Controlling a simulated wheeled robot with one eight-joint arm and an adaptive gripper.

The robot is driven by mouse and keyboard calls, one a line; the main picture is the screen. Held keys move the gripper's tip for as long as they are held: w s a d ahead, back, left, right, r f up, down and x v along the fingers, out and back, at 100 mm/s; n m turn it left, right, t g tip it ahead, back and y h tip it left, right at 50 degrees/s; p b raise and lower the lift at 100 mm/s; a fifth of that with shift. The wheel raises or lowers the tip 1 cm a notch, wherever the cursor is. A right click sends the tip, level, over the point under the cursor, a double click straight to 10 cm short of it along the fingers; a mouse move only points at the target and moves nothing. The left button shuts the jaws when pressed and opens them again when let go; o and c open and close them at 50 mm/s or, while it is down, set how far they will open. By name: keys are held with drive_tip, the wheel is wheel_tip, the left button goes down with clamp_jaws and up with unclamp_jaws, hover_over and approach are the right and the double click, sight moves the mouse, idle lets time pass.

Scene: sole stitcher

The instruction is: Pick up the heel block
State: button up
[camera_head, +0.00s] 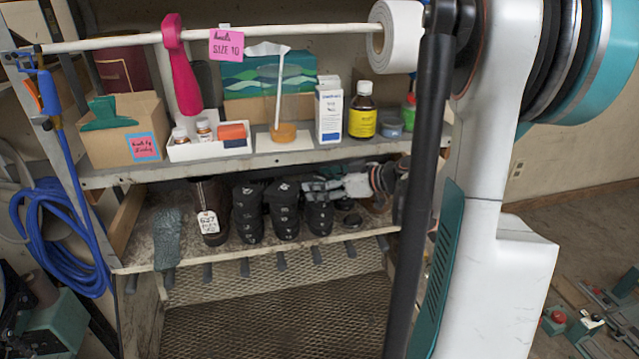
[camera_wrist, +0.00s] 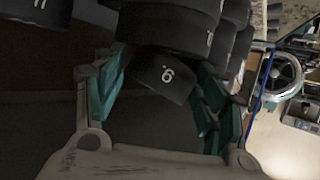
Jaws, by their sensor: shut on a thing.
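A black heel block (camera_wrist: 163,76) marked "9" sits between the teal-padded fingers of my gripper (camera_wrist: 165,88) in the wrist view. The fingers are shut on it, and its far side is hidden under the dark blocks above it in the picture. In the head view my gripper (camera_head: 325,187) is over the right end of a row of black numbered heel blocks (camera_head: 284,208) stacked on the lower shelf. The held block is hard to tell from the stack there.
The upper shelf (camera_head: 270,160) lies just above my gripper, carrying a yellow-labelled bottle (camera_head: 363,112), a white box (camera_head: 329,110) and a cardboard box (camera_head: 120,135). Round dark pieces (camera_head: 349,220) lie to the right.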

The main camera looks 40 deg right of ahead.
drive_tip(key=shift+s+d+b, duration=0.1)
drive_tip(key=shift+s+b, duration=0.05)
drive_tip(key=shift+b, duration=0.2)
drive_tip(key=s+d+b, duration=0.1)
drive_tip(key=s+d, duration=0.2)
drive_tip(key=s, duration=0.5)
drive_tip(key=s+d+b, duration=0.2)
drive_tip(key=s+d, duration=0.1)
drive_tip(key=s, duration=0.5)
drive_tip(key=shift+s+d, duration=0.15)
drive_tip(key=shift+s, duration=0.1)
drive_tip(key=shift+r, duration=0.1)
